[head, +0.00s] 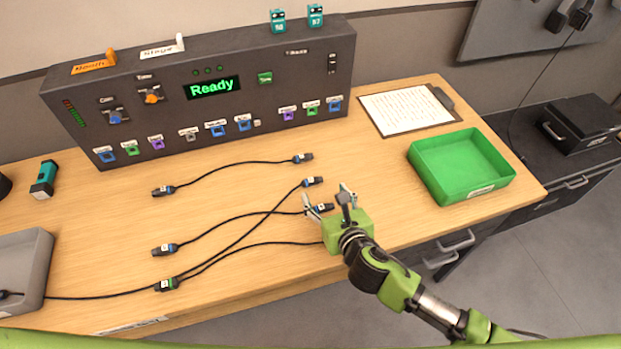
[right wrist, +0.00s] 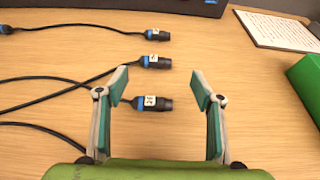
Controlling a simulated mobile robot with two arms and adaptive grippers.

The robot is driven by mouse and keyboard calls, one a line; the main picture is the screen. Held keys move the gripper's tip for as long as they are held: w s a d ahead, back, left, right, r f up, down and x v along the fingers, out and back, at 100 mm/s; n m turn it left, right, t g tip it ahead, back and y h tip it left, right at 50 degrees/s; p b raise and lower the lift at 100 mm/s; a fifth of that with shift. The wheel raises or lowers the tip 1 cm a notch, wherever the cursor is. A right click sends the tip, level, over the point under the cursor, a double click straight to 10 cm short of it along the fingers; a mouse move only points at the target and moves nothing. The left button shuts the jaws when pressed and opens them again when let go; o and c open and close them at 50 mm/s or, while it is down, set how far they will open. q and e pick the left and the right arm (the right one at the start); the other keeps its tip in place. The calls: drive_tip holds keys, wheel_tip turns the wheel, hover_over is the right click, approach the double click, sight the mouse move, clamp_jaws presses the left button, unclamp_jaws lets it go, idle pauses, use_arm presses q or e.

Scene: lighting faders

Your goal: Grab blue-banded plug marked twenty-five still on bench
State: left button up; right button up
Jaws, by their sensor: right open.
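A blue-banded plug (head: 322,208) with a white tag lies on the wooden bench (head: 240,240), its cable running left. In the right wrist view this plug (right wrist: 152,103) lies between the fingers; its tag digits are small and rotated, possibly 25. My right gripper (head: 329,202) is open around it with gaps on both sides, holding nothing. Two more blue-banded plugs lie farther back, one just beyond the fingertips (right wrist: 154,62) and one farther (right wrist: 156,35). My left gripper is not in view.
A dark fader console (head: 215,130) reading "Ready" stands at the back. A green tray (head: 490,190) and a clipboard (head: 405,108) are at the right. A grey bin (head: 40,255) is at the left. Several other cable ends, including a green-banded plug (head: 167,285), lie on the bench.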

sight(313, 181)
drive_tip(key=x, duration=0.4)
drive_tip(key=shift+w+a, duration=0.1)
drive_tip(key=shift+w, duration=0.05)
drive_tip(key=shift+w+a+f, duration=0.35)
drive_tip(key=shift+w, duration=0.15)
drive_tip(key=x, duration=0.3)
drive_tip(key=shift+a+f, duration=0.15)
drive_tip(key=shift+a, duration=0.05)
drive_tip(key=shift+w, duration=0.2)
drive_tip(key=shift+c, duration=0.3)
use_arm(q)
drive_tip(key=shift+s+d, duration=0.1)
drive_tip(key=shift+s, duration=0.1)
use_arm(e)
drive_tip(key=c, duration=1.2)
